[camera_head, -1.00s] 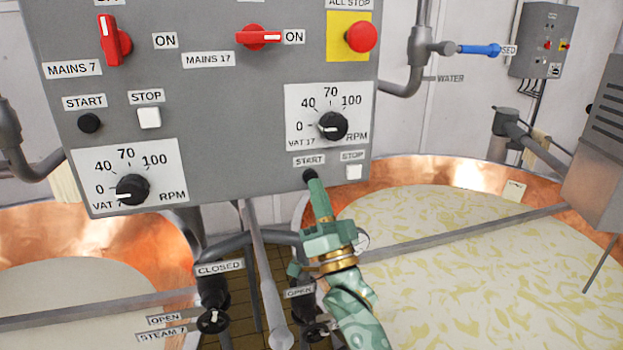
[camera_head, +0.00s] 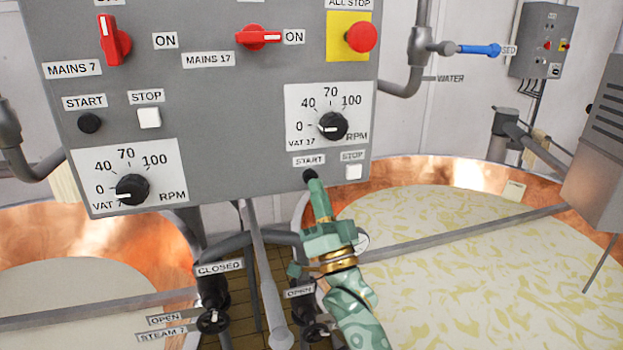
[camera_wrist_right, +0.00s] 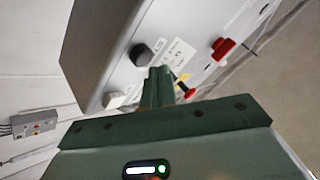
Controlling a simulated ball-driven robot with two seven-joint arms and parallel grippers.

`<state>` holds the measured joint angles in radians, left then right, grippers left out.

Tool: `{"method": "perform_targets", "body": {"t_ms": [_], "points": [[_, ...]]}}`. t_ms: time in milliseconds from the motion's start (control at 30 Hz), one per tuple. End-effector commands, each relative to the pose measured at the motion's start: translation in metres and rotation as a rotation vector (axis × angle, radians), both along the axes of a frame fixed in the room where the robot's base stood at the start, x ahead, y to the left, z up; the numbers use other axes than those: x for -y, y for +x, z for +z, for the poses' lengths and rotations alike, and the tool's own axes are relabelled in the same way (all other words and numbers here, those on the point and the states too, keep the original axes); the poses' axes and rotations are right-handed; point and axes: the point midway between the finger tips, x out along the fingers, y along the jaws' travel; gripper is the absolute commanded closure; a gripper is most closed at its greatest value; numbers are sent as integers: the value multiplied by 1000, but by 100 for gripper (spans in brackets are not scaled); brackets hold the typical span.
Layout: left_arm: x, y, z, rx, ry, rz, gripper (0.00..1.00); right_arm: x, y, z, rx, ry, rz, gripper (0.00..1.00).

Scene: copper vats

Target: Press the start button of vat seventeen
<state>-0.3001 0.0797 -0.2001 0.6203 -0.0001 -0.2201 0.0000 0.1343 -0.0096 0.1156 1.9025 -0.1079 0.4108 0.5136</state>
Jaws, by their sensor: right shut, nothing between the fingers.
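The black start button (camera_head: 310,176) of vat seventeen sits low on the right of the grey control panel (camera_head: 225,100), under a START label. My right gripper (camera_head: 315,184) is shut and empty, with its fingertips at the lower edge of that button. I cannot tell whether they touch it. The white stop button (camera_head: 354,172) is just to the right. The vat 17 dial (camera_head: 333,125) above points near 0. The mains 17 switch (camera_head: 258,38) is red. My left gripper is not in view.
The red all-stop button (camera_head: 361,37) is on a yellow plate at the panel's upper right. Vat 7's start button (camera_head: 89,123), stop button (camera_head: 149,118) and dial (camera_head: 132,189) are on the left. Copper vats (camera_head: 390,168) stand below, with pipes and valves between them.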

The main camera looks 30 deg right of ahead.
Motion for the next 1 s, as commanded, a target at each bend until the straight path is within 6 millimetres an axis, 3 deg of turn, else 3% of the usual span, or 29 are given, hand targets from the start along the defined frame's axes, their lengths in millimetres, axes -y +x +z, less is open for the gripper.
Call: {"method": "perform_targets", "body": {"t_ms": [1000], "points": [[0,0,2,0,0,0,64,2,8,0,0,0,0,100]]}}
